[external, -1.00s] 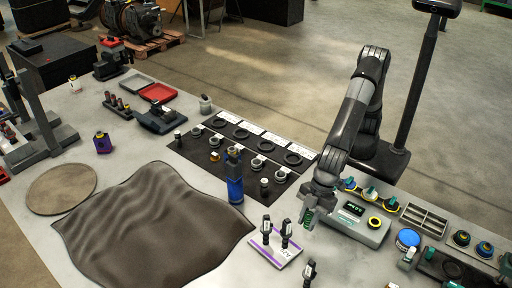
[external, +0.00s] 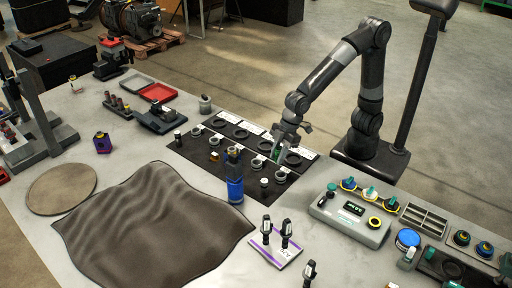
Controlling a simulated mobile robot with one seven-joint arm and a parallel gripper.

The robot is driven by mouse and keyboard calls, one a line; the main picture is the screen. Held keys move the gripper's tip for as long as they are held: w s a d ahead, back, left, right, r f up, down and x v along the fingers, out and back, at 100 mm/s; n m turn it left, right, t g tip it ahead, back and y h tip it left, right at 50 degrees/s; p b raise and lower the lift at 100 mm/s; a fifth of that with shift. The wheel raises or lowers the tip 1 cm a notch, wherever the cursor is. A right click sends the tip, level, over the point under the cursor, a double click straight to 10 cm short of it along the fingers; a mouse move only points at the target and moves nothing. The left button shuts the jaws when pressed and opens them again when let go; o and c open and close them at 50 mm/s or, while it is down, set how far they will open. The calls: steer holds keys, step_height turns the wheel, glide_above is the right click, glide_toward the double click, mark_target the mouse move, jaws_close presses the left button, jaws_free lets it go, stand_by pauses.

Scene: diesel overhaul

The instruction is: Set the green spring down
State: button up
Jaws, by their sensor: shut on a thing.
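My gripper (external: 279,150) is over the right part of the dark mat (external: 205,169), near its right-hand rings. It is shut on the green spring (external: 275,154), of which only a small green patch shows between the fingers. The spring appears upright, close to the mat. I cannot tell whether it touches the mat or hangs just above it.
Dark rings (external: 293,159) and white labels line the mat's far side. A blue bottle-like thing (external: 235,190) stands at its near edge. A grey device (external: 350,216) with several knobs is to the right. A brown cloth (external: 150,230) covers the near table.

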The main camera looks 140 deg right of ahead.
steer(key=shift+a+f, duration=0.15)
steer(key=shift+f, duration=0.05)
steer(key=w+a+f, duration=0.2)
steer(key=a, duration=0.1)
steer(key=w+a+f, duration=0.4)
steer(key=a, duration=0.1)
steer(key=shift+w+a+f, duration=0.3)
steer(key=shift+a+f, duration=0.05)
steer(key=shift+f, duration=1.95)
steer(key=shift+f, duration=0.15)
steer(key=o, duration=1)
